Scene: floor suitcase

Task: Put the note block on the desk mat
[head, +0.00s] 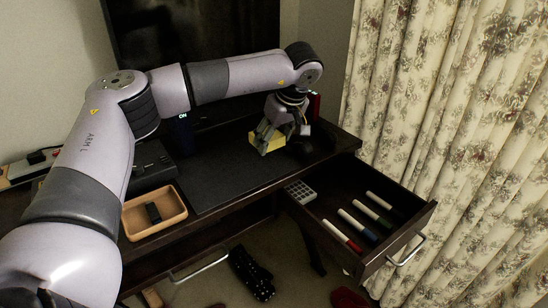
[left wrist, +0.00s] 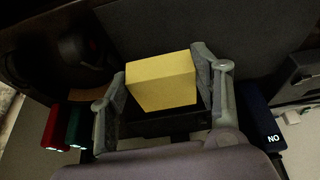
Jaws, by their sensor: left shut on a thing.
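The yellow note block (head: 257,143) is between the fingers of my left gripper (head: 273,134), near the back right part of the dark desk mat (head: 215,183). In the left wrist view my left gripper (left wrist: 165,90) is shut on the note block (left wrist: 162,82), with one finger on each side. The dark mat (left wrist: 240,28) shows behind the block there. I cannot tell whether the block touches the mat or hangs just above it. My right gripper is not in view.
A tan tray (head: 140,222) with a small black item stands left of the mat. An open drawer (head: 345,240) with several markers and a grey grid-like item juts out at front right. A dark blue object marked "ON" (head: 182,135) stands behind the mat.

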